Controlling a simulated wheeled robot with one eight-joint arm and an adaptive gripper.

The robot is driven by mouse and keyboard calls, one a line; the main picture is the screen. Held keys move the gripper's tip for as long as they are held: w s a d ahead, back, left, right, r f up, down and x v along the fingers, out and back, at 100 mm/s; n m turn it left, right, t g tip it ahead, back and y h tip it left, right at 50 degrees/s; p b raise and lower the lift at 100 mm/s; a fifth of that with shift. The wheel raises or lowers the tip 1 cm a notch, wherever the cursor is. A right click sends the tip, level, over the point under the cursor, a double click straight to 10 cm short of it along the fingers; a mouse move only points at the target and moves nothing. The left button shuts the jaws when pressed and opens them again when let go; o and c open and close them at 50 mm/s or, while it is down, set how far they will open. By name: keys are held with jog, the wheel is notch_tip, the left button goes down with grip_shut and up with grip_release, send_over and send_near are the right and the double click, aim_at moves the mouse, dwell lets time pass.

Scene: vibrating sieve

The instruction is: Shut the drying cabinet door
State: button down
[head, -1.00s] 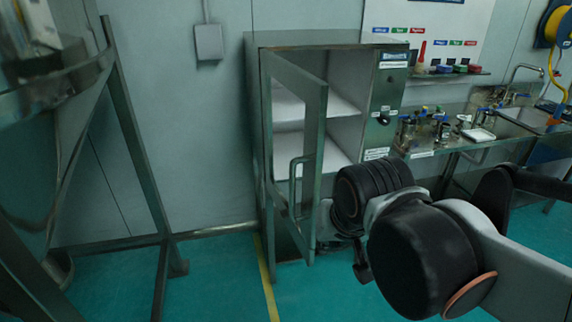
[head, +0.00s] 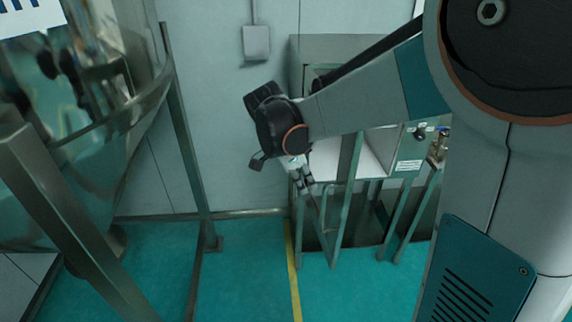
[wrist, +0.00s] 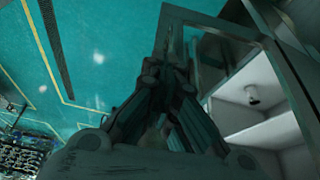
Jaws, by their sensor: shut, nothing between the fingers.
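The steel drying cabinet (head: 318,48) stands against the back wall, partly hidden by my arm. Its framed door (head: 346,205) is open and juts toward me, hinged at the cabinet's left side. My gripper (head: 309,186) is shut and empty, pointing down at the outer, left side of the door near its handle. I cannot tell whether it touches the door. In the wrist view the gripper (wrist: 176,68) is dark, with the door frame (wrist: 208,30) close beside its tips and the white shelf interior (wrist: 245,95) to the right.
A metal stand (head: 185,150) with a large steel vessel (head: 120,60) fills the left side. A wall box (head: 256,43) hangs above left of the cabinet. Teal floor with a yellow line (head: 293,275) is clear in front.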

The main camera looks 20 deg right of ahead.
jog(key=s+d+f+b, duration=0.1)
jog(key=d+f, duration=0.6)
jog(key=f, duration=0.2)
jog(key=shift+s+d, duration=0.15)
jog(key=shift+d, duration=0.2)
jog(key=shift+f, duration=0.1)
